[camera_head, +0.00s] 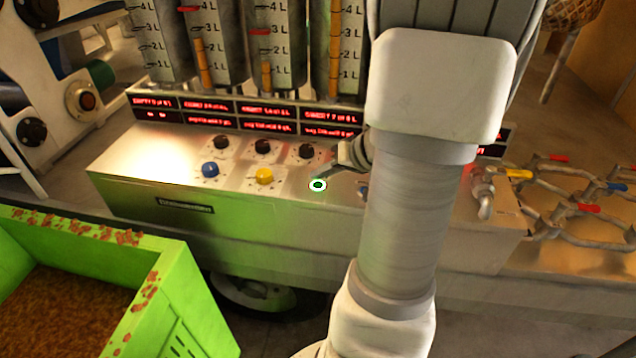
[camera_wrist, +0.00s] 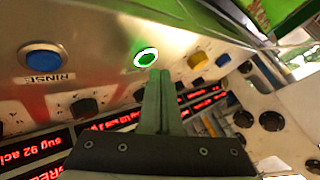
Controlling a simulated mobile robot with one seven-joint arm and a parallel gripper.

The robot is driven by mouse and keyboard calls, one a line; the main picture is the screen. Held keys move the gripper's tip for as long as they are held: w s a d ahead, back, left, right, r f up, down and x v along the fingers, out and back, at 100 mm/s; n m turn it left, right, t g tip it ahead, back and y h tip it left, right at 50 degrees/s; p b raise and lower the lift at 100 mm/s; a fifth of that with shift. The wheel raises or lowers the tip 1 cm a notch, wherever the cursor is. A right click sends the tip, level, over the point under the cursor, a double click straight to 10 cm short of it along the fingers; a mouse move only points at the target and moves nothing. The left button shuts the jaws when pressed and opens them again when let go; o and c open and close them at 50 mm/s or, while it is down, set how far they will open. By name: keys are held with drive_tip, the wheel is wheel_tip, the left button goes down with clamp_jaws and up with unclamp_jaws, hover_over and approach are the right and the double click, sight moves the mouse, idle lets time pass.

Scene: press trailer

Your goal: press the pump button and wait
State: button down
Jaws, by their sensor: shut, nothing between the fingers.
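The green button with a lit white ring (camera_head: 317,185) is on the sloped metal control panel (camera_head: 130,170), right of the yellow button. In the wrist view, the green button (camera_wrist: 146,57) sits just beyond my fingertips, and its label cannot be read. My gripper (camera_head: 322,177) is shut and empty, with its tips at the green button's upper edge in the head view. In the wrist view, my gripper's closed fingers (camera_wrist: 159,75) point at the panel beside the button. I cannot tell whether they touch it.
A yellow button (camera_head: 264,176) and a blue button (camera_head: 209,169) are to the left. Another blue button (camera_wrist: 43,56) is marked RINSE. Black knobs (camera_head: 262,147) and red displays (camera_head: 205,106) line the panel's back. A green bin (camera_head: 185,285) stands at lower left.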

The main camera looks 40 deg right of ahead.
drive_tip(key=shift+r+p, duration=1.2)
drive_tip(key=shift+r, duration=1.35)
wheel_tip(320, 180, up, 10)
drive_tip(key=p, duration=0.5)
hover_over(322, 189)
drive_tip(key=shift+a, duration=0.1)
